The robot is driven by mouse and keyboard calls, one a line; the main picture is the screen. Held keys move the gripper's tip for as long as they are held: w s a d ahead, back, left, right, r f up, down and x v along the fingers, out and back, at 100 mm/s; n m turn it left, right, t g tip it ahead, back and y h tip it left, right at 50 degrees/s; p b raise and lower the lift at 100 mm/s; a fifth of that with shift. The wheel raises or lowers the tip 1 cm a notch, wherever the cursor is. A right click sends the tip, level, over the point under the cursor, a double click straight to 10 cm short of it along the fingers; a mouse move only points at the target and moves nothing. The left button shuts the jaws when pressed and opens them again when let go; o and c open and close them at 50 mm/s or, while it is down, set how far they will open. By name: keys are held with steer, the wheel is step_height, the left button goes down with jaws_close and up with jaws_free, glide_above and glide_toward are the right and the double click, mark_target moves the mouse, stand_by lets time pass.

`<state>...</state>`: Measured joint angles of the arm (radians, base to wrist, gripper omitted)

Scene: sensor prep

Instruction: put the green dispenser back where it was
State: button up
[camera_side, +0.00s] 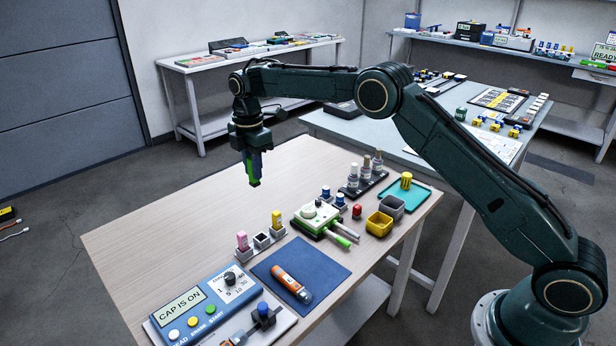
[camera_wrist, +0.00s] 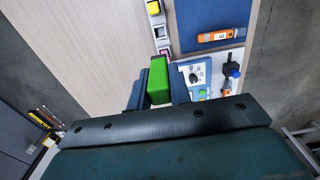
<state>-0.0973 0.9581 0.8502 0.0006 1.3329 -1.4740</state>
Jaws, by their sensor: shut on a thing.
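My gripper (camera_side: 254,172) is shut on the green dispenser (camera_side: 250,160) and holds it in the air above the left part of the wooden table. In the wrist view the green dispenser (camera_wrist: 158,88) sits between the two dark fingers. Below it stands a row of small grey holders. The pink dispenser (camera_side: 242,238) is in the left one and the yellow dispenser (camera_side: 276,219) is in the right one. The middle holder (camera_side: 262,241) is empty with a dark slot. The pink dispenser (camera_wrist: 164,50) and yellow dispenser (camera_wrist: 153,7) also show in the wrist view.
A blue mat (camera_side: 301,262) with an orange sensor (camera_side: 291,283) lies right of the holders. A blue control box (camera_side: 205,305) reading "CAP IS ON" is at the front. A green-and-white device (camera_side: 318,216) stands behind. The table's left part (camera_side: 165,235) is clear.

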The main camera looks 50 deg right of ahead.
step_height(320, 180, down, 16)
steer(key=shift+r, duration=0.2)
stand_by(0.4)
steer(key=shift+f, duration=2.15)
steer(key=shift+f, duration=0.15)
steer(key=o, duration=0.8)
step_height(320, 180, up, 12)
steer(key=shift+r, duration=0.2)
